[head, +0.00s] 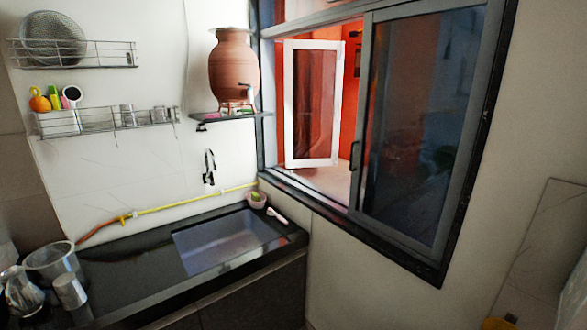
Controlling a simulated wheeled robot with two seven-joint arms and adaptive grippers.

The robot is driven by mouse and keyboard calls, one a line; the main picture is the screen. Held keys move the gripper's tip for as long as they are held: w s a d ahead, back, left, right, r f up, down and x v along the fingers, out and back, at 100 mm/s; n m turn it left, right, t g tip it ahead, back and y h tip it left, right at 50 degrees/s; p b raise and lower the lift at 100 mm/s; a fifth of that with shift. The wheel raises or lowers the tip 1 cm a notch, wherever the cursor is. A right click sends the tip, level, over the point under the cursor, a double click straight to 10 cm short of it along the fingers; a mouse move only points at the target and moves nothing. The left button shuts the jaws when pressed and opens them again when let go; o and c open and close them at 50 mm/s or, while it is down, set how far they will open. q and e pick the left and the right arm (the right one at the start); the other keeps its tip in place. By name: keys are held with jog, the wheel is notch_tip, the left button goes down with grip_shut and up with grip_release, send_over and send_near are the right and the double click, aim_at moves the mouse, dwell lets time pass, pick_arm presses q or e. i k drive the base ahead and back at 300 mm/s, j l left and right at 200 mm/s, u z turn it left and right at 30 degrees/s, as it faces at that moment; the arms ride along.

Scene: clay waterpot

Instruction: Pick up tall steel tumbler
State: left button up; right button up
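A shiny steel tumbler (70,291) is on the dark counter (130,285) at the lower left. It looks slightly tilted in the picture. A round, clear-looking container (52,262) is just behind it, and a shiny jug-like vessel (22,295) is to its left. Smaller steel cups (127,115) stand on the lower wall rack. Neither of my grippers shows in the head view, so I cannot see any contact with the tumbler.
The sink (228,242) is right of the tumbler, with bare counter between. A yellow hose (165,207) runs along the back wall. A clay waterpot (233,66) stands on a small shelf (225,115). A window (420,125) fills the right side.

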aim_at(71, 294)
jog(key=u, duration=1.7)
jog(key=i+j+u, duration=0.15)
jog(key=i+j, duration=0.15)
jog(key=i, duration=0.2)
jog(key=i+l+u, duration=0.2)
jog(key=i+l, duration=0.35)
jog(key=i+l+u, duration=0.1)
jog(key=l, duration=0.55)
jog(key=i+l+u, duration=0.1)
jog(key=l, duration=0.55)
jog(key=l+u, duration=0.1)
jog(key=l, duration=0.55)
jog(key=i, duration=0.05)
